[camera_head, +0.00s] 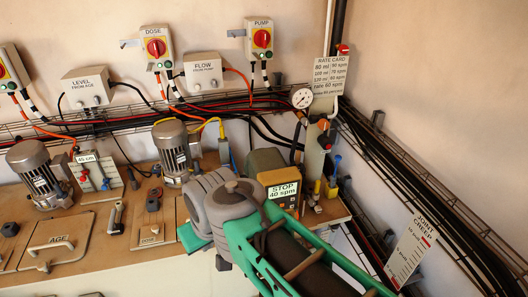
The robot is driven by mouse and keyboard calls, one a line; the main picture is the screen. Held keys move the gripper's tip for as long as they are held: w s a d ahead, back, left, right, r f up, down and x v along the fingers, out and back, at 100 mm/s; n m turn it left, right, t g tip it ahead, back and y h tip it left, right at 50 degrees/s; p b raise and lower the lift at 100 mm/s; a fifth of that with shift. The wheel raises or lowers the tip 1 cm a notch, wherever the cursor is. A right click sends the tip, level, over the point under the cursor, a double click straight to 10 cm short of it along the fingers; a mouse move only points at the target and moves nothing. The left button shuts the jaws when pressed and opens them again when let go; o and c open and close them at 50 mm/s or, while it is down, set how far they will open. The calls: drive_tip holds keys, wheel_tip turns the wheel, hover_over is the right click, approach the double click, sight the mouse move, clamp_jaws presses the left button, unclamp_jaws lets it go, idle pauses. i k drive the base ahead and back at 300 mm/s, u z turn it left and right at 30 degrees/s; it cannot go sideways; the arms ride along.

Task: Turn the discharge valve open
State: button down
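No part carries a readable discharge valve label, so I cannot tell which handle is the discharge valve. A pale upright pump column (315,150) stands at the right end of the bench, with an orange fitting (323,124) near its top. A small blue handle (336,160) is at its right side, and small yellow handles (317,187) are near its foot. My green and grey arm fills the lower middle and hides part of the bench in front of the column. I cannot make out my gripper's fingers.
A round gauge (302,98) and rate card (328,76) are beside the column. A STOP 40 spm display (283,190) sits behind my arm. Two grey motors (38,175) (172,152) stand on the bench (85,222). Cable trays with black cables run along both walls.

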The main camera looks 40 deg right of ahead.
sight(323, 124)
drive_tip(key=z, duration=1.55)
drive_tip(key=k, duration=0.5)
drive_tip(key=i, duration=0.5)
drive_tip(key=u, duration=0.05)
